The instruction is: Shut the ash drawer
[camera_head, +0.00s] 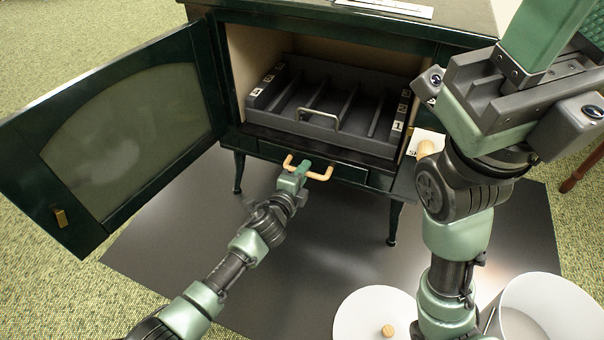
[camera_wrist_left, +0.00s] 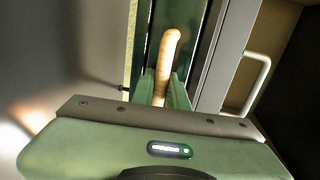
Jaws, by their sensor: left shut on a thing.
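The ash drawer (camera_head: 340,168) is the low dark green front under the stove's open firebox, with a pale, bent bar handle (camera_head: 319,176). The drawer front looks close to the stove's face; I cannot tell if a gap is left. My right gripper (camera_head: 548,35) is raised at the upper right, away from the drawer, its tips cut off by the frame.
The stove door (camera_head: 130,130) stands wide open at the left. A dark compartmented tray (camera_head: 320,130) with a metal handle sits in the firebox. A white bin (camera_head: 545,310) and a round white lid (camera_head: 365,310) with a wooden knob are at the lower right. Dark floor plate (camera_head: 180,245) lies below.

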